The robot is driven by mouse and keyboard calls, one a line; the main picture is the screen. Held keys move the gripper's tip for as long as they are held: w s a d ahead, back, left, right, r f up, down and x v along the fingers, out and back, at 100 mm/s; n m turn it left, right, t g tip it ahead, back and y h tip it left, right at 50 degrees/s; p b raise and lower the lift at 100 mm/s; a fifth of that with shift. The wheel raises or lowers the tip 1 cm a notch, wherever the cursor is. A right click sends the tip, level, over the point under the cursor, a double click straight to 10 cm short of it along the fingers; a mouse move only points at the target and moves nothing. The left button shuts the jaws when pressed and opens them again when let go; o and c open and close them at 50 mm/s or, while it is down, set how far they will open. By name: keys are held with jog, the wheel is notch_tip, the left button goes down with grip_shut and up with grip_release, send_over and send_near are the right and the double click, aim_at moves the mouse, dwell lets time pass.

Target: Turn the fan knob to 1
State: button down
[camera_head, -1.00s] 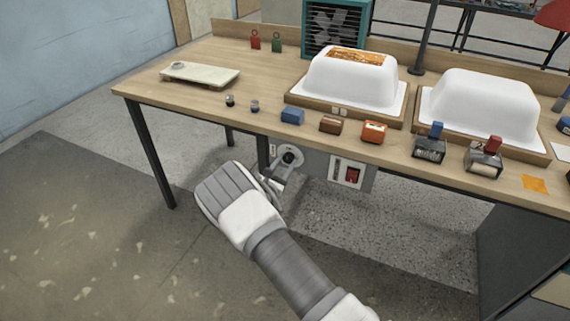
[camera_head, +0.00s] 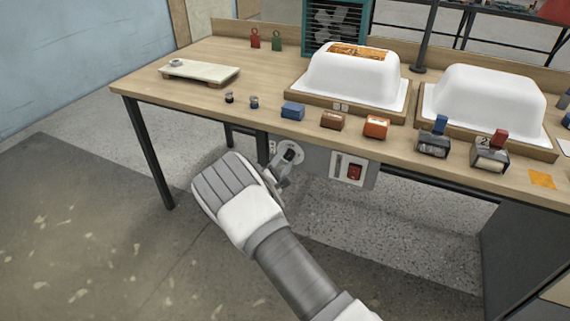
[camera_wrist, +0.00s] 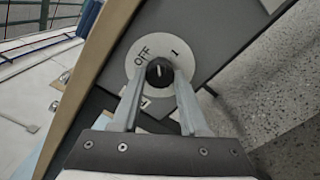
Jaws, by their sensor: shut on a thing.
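The fan knob (camera_wrist: 160,71) is a small black knob on a round pale dial plate (camera_wrist: 138,62) marked "OFF" at the upper left and "1" at the upper right. A pale line on the knob seems to point up, between the two marks. My gripper (camera_wrist: 161,80) has a finger on each side of the knob and is shut on it. In the head view my gripper (camera_head: 287,163) is at the dial plate (camera_head: 297,151) on the grey panel (camera_head: 317,163) under the table's front edge, partly hiding the knob.
A red rocker switch (camera_head: 354,172) sits on the panel right of the dial. The wooden table (camera_head: 215,60) overhangs above, with several small stamps and blocks near its edge and two white tub shells (camera_head: 352,75) behind. The floor at the left is clear.

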jog(key=m+b, duration=0.4)
jog(key=m, duration=0.2)
jog(key=shift+f+b, duration=0.2)
jog(key=shift+b, duration=0.15)
jog(key=shift+r+m+b, duration=0.15)
jog(key=shift+m+b, duration=1.05)
jog(key=shift+m, duration=0.2)
jog(key=shift+r+m, duration=0.1)
jog(key=shift+m, duration=0.2)
jog(key=shift+c, duration=2.1)
grip_release()
jog(key=p+v, duration=0.4)
jog(key=v, duration=1.3)
jog(key=shift+s, duration=0.2)
jog(key=shift+a, duration=0.1)
